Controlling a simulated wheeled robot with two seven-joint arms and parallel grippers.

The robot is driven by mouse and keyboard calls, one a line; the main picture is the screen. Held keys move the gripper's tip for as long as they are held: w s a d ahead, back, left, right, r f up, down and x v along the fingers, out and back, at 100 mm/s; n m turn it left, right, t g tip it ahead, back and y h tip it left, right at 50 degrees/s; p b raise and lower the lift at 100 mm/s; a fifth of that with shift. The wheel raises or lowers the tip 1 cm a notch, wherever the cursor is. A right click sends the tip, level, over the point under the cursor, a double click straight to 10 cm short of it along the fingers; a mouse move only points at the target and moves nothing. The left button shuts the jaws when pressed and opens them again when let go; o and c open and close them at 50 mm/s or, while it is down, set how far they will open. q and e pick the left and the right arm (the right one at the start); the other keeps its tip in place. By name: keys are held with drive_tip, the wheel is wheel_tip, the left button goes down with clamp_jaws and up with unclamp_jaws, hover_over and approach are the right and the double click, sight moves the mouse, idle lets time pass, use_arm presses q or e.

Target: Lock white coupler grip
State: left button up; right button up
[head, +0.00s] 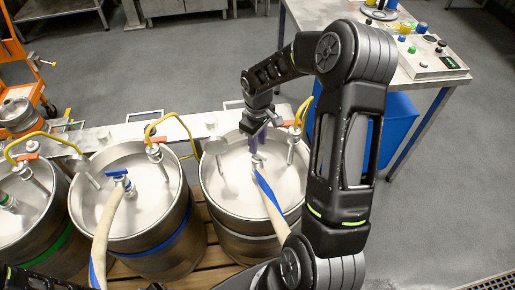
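My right gripper (257,150) points down over the right keg (226,187), with its purple fingertips just above or at the coupler at the keg's centre. A pale hose with a blue band (272,201) runs from that coupler toward the front. The coupler's grip is mostly hidden by the fingers, and I cannot make out a white grip or whether the fingers touch it. The middle keg (152,205) has a coupler with a blue handle (117,173) and another pale hose (104,232). My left gripper is not visible.
The left keg (28,222) stands beside the others on wooden slats. Yellow hoses (172,118) and metal taps with orange handles rise behind the kegs, close to my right gripper. A steel table (330,12) with a control box (432,60) stands at the back right. Grey floor is free at right.

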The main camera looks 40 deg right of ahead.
wheel_tip(320, 180, down, 4)
drive_tip(key=shift+f, duration=0.1)
drive_tip(key=shift+c, duration=0.5)
clamp_jaws()
